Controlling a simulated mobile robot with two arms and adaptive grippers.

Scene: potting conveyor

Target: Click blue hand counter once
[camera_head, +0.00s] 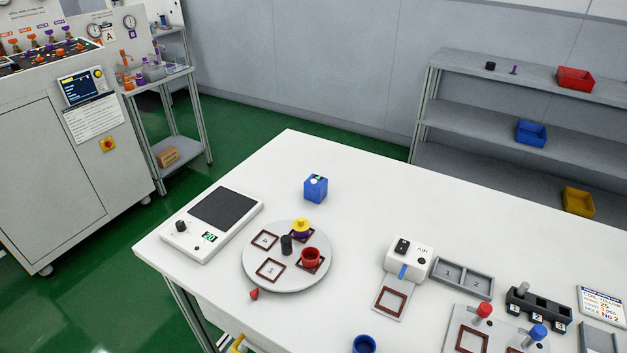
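A small blue box (316,190), which looks like the blue hand counter, stands upright on the white table, behind the round turntable. Its top carries a small light-and-green part, too small to make out clearly. A small pale patch shows on one side face, but I cannot read it. Nothing touches the box. Neither my left nor my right gripper shows in the head view.
A round turntable (262,284) with red and yellow pieces stands in front of the box. A white scale (191,253) is to the left, a white device (415,254) to the right. The table (400,205) right of the box is clear.

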